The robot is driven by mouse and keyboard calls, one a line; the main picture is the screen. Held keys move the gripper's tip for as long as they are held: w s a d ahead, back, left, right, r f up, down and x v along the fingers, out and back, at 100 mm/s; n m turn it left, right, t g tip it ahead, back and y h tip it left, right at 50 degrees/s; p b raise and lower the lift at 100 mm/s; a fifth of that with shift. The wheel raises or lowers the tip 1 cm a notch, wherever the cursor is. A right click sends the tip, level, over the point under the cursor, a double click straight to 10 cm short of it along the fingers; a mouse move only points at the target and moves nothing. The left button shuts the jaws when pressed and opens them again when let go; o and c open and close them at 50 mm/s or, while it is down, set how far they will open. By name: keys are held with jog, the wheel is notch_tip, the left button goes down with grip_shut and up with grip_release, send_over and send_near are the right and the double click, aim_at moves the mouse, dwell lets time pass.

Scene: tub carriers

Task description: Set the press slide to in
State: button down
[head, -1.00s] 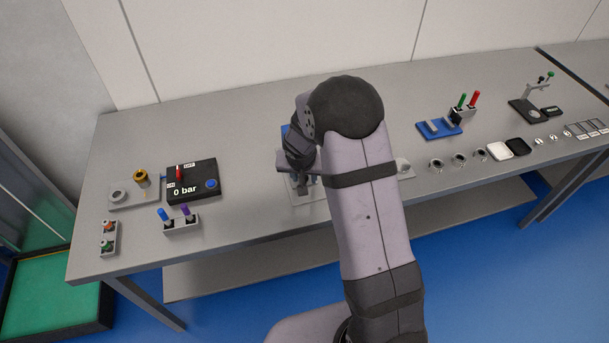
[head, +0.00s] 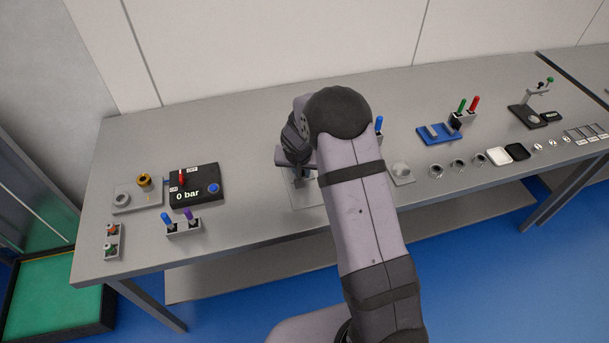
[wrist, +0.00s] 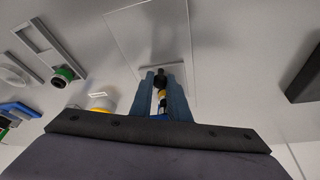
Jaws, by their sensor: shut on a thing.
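My gripper (head: 303,178) is low over a pale plate (head: 311,197) near the middle of the bench, mostly hidden by my own arm in the head view. In the wrist view the two fingers (wrist: 162,95) are shut on a small dark knob with a yellow band (wrist: 158,80), which looks like the handle of the press slide. It stands at a pale plate, with a clear panel (wrist: 150,35) beyond it. The rest of the press, and the slide's position along its travel, are hidden.
Left are a black "0 bar" box (head: 196,190), a lever block (head: 184,229) and a button box (head: 112,243). Right are a blue fixture (head: 436,136), small rings and a black stand (head: 528,118). A blue handle (head: 379,123) shows behind my arm.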

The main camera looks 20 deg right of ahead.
jog(key=shift+w+r, duration=0.15)
jog(key=shift+w, duration=0.15)
jog(key=c, duration=1.9)
grip_release()
jog(key=shift+o, duration=1.1)
jog(key=shift+w, duration=0.1)
jog(key=b+v, duration=0.2)
jog(key=v, duration=0.5)
jog(key=shift+s, duration=0.2)
